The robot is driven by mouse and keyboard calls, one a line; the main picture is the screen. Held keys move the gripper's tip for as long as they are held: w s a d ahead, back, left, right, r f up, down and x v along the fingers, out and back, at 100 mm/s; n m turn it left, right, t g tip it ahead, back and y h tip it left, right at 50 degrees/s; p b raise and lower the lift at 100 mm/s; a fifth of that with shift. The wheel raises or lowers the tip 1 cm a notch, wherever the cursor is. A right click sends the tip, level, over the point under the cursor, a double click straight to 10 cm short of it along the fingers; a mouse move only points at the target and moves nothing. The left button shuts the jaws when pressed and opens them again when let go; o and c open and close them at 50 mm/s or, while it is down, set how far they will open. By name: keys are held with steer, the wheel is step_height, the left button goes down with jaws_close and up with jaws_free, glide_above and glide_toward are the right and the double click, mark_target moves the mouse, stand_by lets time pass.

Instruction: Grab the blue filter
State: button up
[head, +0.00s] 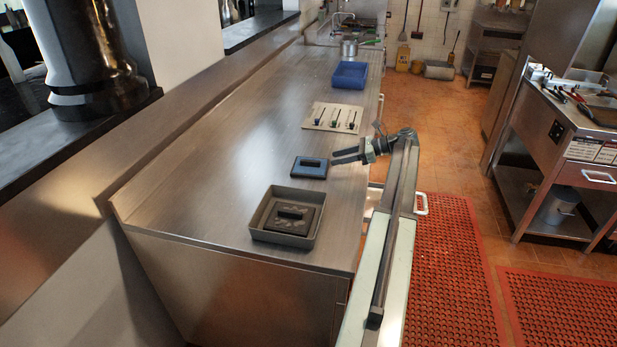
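The blue filter (309,168) is a flat square block with a dark handle on top, lying on the steel counter. My gripper (334,157) is open and empty, just to the right of the filter, with its fingers pointing left. The fingertips are close to the filter's far right edge. I cannot tell from this view how high they are above the counter or whether they touch it.
A grey tray (256,222) holding a dark filter (291,219) is on the near counter. A beige board (312,117) with several small tools and a blue bin (349,69) lie farther back. The counter's left side (215,150) is clear.

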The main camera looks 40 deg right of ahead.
mark_target(317, 161)
steer(key=shift+b+x, duration=0.45)
steer(key=shift+x, duration=0.6)
steer(key=b+x, duration=0.2)
steer(key=x, duration=0.4)
steer(key=shift+d, duration=0.15)
steer(key=shift+r, duration=0.15)
jaws_close()
